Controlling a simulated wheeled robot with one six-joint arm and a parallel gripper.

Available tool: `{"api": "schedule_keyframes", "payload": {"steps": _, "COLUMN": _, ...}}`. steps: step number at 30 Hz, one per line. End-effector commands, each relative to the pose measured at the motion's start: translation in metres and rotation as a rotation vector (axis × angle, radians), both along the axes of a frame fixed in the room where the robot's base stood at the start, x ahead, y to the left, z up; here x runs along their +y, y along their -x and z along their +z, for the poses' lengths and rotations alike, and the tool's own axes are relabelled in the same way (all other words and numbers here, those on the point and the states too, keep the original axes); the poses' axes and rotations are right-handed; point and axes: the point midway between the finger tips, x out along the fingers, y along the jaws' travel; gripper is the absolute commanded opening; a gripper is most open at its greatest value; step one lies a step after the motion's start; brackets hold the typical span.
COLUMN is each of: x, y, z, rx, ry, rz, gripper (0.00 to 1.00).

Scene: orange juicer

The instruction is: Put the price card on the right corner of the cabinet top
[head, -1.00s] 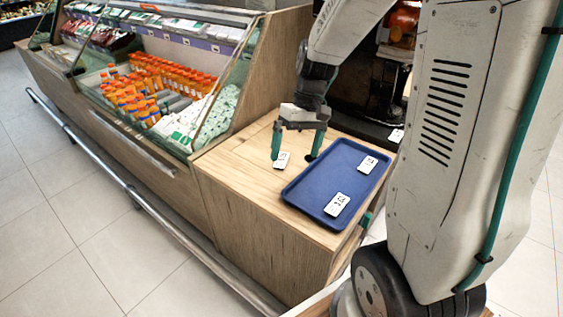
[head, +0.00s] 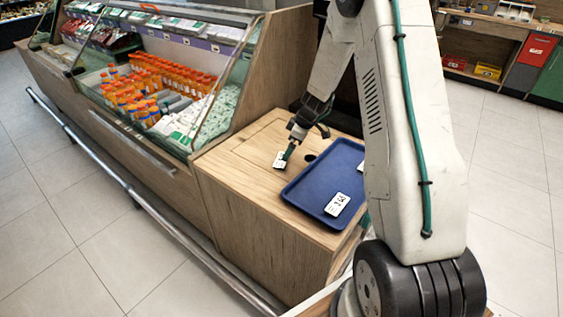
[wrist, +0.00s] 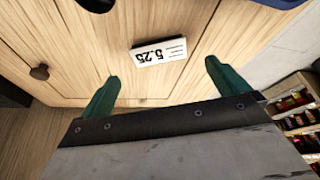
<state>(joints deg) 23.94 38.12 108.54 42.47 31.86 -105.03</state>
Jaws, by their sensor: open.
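A white price card (head: 279,160) lies on the wooden cabinet top (head: 240,174), left of the blue tray. A card reading 5.25 (wrist: 159,51) shows in the wrist view, lying on wood ahead of my fingers. My gripper (head: 289,153) is low over the cabinet top, right beside that card. In the wrist view its two green fingers (wrist: 161,69) are spread apart with nothing between them; the card is just beyond the tips, apart from them. Whether a finger touches the card cannot be told from the head view.
The blue tray (head: 312,193) holds another white card (head: 337,204); a further card at its far side is mostly hidden by my arm. A glass display case with orange bottles (head: 165,75) stands to the left. A dark round spot (head: 310,157) is near the tray.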

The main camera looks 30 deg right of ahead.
Motion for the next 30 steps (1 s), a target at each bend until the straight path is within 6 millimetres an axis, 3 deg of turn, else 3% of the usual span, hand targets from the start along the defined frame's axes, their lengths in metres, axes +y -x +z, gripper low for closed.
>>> {"api": "schedule_keyframes", "payload": {"steps": 13, "x": 0.014, "y": -0.017, "z": -0.056, "rx": 0.005, "ry": -0.002, "rz": 0.000, "gripper": 1.00}}
{"api": "schedule_keyframes", "payload": {"steps": 23, "x": 0.016, "y": -0.020, "z": -0.063, "rx": 0.003, "ry": -0.001, "rz": -0.001, "gripper": 1.00}}
{"api": "schedule_keyframes", "payload": {"steps": 27, "x": 0.016, "y": -0.020, "z": -0.063, "rx": 0.003, "ry": -0.001, "rz": -0.001, "gripper": 0.67}}
{"api": "schedule_keyframes", "payload": {"steps": 30, "x": 0.016, "y": -0.020, "z": -0.063, "rx": 0.003, "ry": -0.001, "rz": -0.001, "gripper": 0.57}}
